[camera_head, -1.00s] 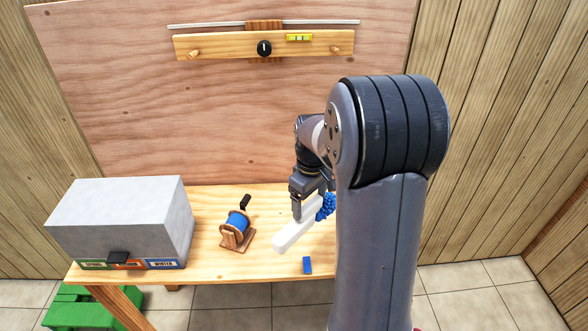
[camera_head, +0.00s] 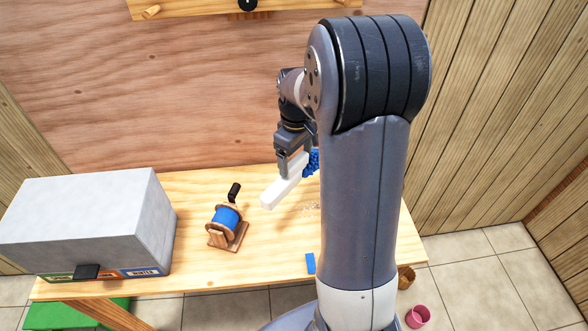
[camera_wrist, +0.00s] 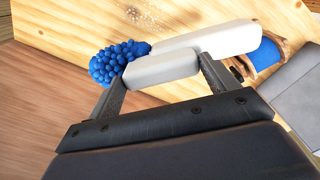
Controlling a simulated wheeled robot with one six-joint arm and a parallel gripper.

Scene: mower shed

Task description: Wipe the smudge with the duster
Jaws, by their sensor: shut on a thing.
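My gripper (camera_head: 291,168) is shut on the white handle of the duster (camera_head: 271,197), above the workbench. The duster's blue knobbly head shows on the right of the handle, partly hidden by my arm. In the wrist view the duster (camera_wrist: 118,62) has its blue head at the left and its white handle reaching right. The smudge (camera_head: 311,207) is a faint patch of pale specks on the bench top, to the right of and in front of the handle. In the wrist view the smudge (camera_wrist: 143,14) lies beyond the blue head, apart from it.
A spool of blue line on a wooden stand (camera_head: 227,222) stands left of the duster. A grey box (camera_head: 80,215) fills the bench's left end. A small blue block (camera_head: 310,263) lies near the front edge. A pink cup (camera_head: 418,316) is on the floor.

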